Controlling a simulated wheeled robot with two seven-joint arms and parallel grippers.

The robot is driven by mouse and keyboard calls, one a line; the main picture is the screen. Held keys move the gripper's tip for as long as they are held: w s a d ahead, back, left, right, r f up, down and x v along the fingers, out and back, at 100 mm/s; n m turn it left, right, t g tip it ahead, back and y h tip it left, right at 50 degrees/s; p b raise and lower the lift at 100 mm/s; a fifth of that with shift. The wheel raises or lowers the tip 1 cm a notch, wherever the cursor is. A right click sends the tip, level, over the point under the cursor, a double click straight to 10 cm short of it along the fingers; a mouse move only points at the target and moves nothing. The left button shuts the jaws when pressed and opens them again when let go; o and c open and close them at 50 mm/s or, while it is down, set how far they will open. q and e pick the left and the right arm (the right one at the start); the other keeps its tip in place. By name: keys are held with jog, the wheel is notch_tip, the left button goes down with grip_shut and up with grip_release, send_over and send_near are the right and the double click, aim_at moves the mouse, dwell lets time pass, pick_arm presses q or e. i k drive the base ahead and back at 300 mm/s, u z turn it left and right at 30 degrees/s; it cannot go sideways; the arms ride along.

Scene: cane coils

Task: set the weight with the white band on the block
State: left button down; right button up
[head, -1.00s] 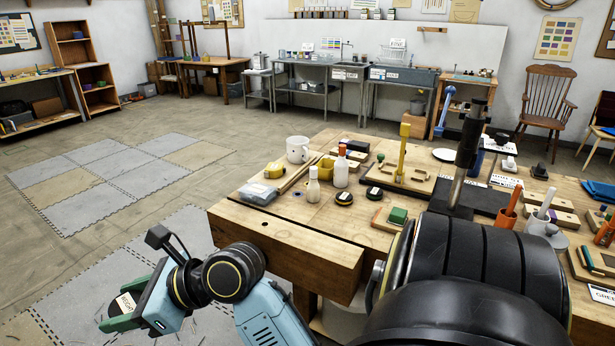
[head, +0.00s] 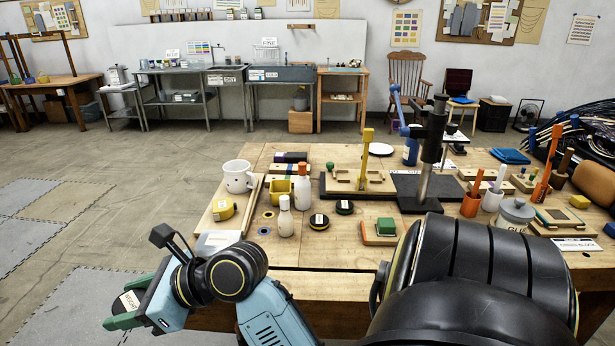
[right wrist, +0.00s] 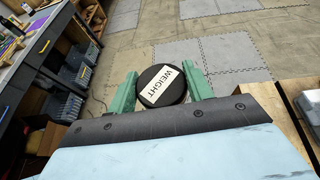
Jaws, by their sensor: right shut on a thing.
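My right gripper (head: 122,307) is shut on a black round weight (head: 127,301) with a white label reading WEIGHT. In the right wrist view, the weight (right wrist: 162,86) sits between the green fingers of the right gripper (right wrist: 166,88). It is held out left of the workbench, over the floor. Whether a white band runs round its side, I cannot tell. My left gripper is not in view.
Pots and tools crowd the right. Floor at left is clear.

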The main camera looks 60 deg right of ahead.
aim_at(387, 221)
jog(key=z, duration=0.75)
jog(key=i, duration=1.1)
jog(key=z, duration=1.55)
jog(key=i, duration=0.4)
jog(key=z, duration=0.55)
